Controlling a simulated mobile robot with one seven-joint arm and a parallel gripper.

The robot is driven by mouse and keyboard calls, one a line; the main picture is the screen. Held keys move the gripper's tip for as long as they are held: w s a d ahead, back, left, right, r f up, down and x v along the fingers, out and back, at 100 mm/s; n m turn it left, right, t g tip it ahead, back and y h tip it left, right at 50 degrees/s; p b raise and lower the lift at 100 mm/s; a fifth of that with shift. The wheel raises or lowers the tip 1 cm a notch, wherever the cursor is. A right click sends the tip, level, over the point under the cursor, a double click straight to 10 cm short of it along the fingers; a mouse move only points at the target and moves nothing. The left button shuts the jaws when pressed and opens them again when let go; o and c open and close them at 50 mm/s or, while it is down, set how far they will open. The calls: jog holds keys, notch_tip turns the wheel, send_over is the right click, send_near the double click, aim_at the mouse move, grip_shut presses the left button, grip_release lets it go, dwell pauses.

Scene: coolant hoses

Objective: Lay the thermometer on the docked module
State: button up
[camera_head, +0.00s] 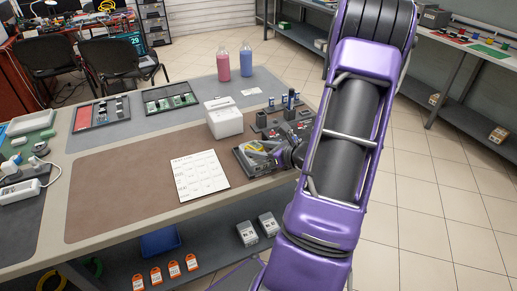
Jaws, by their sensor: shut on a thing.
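My gripper (283,157) is at the right part of the workbench, low over a dark module with metallic parts (248,165), which looks like the docked module. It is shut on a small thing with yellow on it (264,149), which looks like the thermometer. My purple arm comes in from the right and hides part of the gripper and the bench behind it. At this size I cannot tell whether the held thing touches the module.
A printed sheet (200,176) lies left of the module and a white box (224,118) stands behind it. Dark blocks with small cylinders (285,112) stand behind the gripper. Two bottles (224,65) and two trays (101,113) are farther back. The brown mat's left part (115,190) is clear.

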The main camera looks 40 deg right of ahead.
jog(key=o, duration=1.4)
jog(key=shift+f, duration=0.1)
jog(key=shift+r+p, duration=0.25)
jog(key=shift+p, duration=0.05)
jog(key=p+v, duration=0.1)
jog(key=v, duration=1.1)
